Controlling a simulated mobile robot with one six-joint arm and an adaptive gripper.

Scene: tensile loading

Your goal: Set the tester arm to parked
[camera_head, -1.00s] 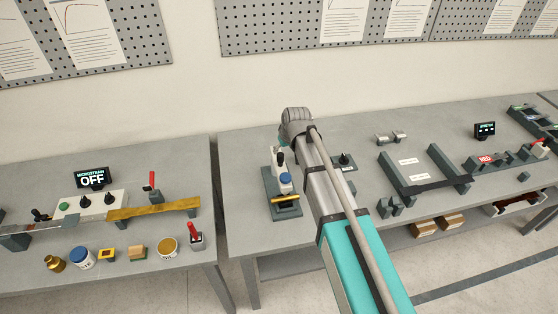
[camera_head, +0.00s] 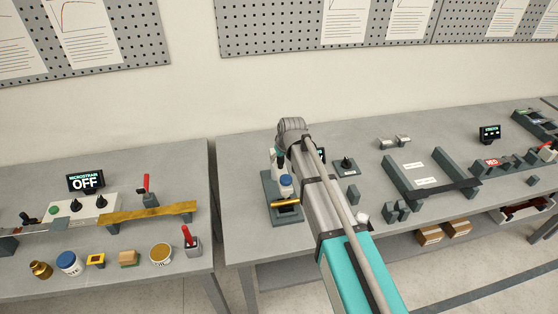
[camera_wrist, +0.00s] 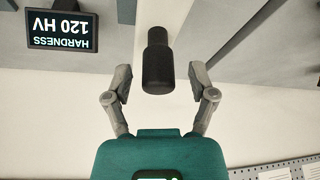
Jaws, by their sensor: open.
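The hardness tester stands on the right bench in the head view, with a dark base (camera_head: 270,207), a pale body and a blue-topped part (camera_head: 286,181). My arm covers part of it. In the wrist view a black handle (camera_wrist: 157,62) sits between the fingers of my open gripper (camera_wrist: 160,75). There are visible gaps on both sides, and I see no finger touching it. I take it for the tester arm's handle. My gripper is hidden in the head view. The tester's display (camera_wrist: 64,33) appears upside down in the wrist view and reads "HARDNESS 120 HV".
A knob box (camera_head: 347,166) stands just right of my arm, with small dark blocks (camera_head: 397,210) farther right. A dark frame (camera_head: 418,168) lies beyond. The left bench (camera_head: 110,280) holds a microstrain unit and several small items. The wall is behind.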

